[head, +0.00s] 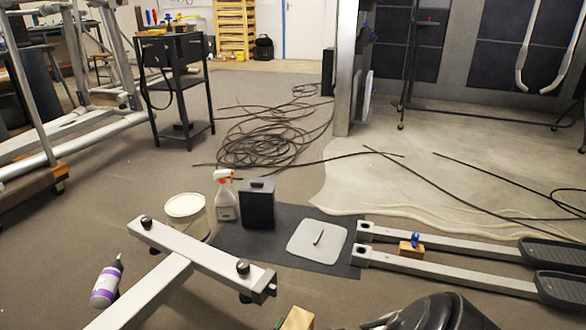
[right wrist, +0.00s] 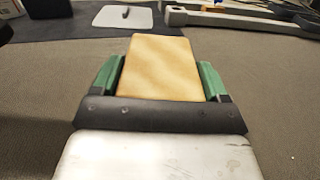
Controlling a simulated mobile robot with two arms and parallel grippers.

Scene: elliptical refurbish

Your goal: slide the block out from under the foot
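The pale wooden block (head: 298,318) shows at the bottom edge of the head view, right of the grey T-shaped frame (head: 190,258). The black foot (head: 245,298) is under the right end of the frame's crossbar; the block is apart from it in the picture. In the right wrist view the block (right wrist: 158,68) sits between the green fingers of my right gripper (right wrist: 158,80), one finger against each side. The gripper is shut on it. Whether the block touches the floor is unclear. My left gripper is not in view.
A dark mat (head: 275,245) holds a grey pad (head: 318,242), a black box (head: 258,204) and a spray bottle (head: 225,197). A white bucket (head: 187,214) stands beside the mat. Two pedal arms (head: 440,270) lie at right, with a small wooden block (head: 411,250). A purple-labelled bottle (head: 106,285) is at left.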

